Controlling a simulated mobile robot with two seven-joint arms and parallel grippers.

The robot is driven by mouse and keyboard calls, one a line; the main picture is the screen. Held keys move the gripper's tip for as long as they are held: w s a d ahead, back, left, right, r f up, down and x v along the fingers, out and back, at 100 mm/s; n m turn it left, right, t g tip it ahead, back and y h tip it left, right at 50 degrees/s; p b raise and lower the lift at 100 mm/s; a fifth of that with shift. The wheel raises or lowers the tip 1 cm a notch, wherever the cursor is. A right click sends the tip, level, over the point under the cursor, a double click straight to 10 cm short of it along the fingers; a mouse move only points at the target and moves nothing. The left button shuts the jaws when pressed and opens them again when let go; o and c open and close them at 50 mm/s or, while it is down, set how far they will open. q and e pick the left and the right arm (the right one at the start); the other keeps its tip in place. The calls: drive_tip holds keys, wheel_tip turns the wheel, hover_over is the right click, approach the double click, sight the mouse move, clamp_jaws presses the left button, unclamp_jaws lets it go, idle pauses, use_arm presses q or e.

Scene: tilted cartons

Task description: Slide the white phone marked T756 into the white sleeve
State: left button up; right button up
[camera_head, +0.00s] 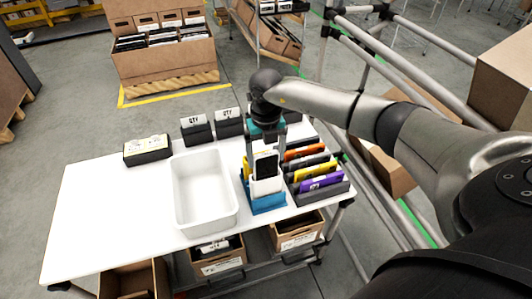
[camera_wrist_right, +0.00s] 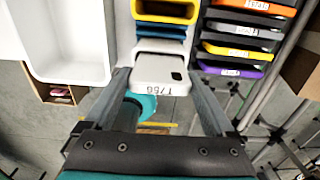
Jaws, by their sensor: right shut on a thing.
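The white phone marked T756 (camera_wrist_right: 158,72) is between the fingers of my right gripper (camera_head: 266,152), which is shut on it. In the head view the phone (camera_head: 265,163) is roughly upright, its dark face showing. The white sleeve (camera_head: 267,186) stands in a blue holder (camera_head: 267,203) directly below the phone. In the wrist view the white sleeve (camera_wrist_right: 160,46) shows just beyond the phone. The phone's lower end meets the sleeve's top in the head view; I cannot tell whether it is inside. My left gripper is not in view.
A white bin (camera_head: 205,192) stands left of the holder. A dark rack (camera_head: 321,187) with orange, yellow and purple sleeves stands close on the right. Dark boxes with labels (camera_head: 197,131) are behind. The left part of the white table (camera_head: 95,215) is clear.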

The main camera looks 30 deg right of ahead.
drive_tip(key=shift+f+b, duration=1.7)
drive_tip(key=shift+f, duration=0.8)
drive_tip(key=shift+f, duration=0.15)
drive_tip(key=o, duration=0.9)
drive_tip(key=shift+o, duration=0.2)
wheel_tip(320, 180, up, 15)
drive_tip(key=shift+r+p, duration=0.15)
drive_tip(key=shift+p, duration=0.9)
drive_tip(key=shift+r, duration=0.15)
wheel_tip(320, 180, up, 7)
drive_tip(key=p, duration=0.6)
hover_over(266, 168)
drive_tip(key=shift+w+d, duration=0.2)
drive_tip(key=shift+w, duration=0.2)
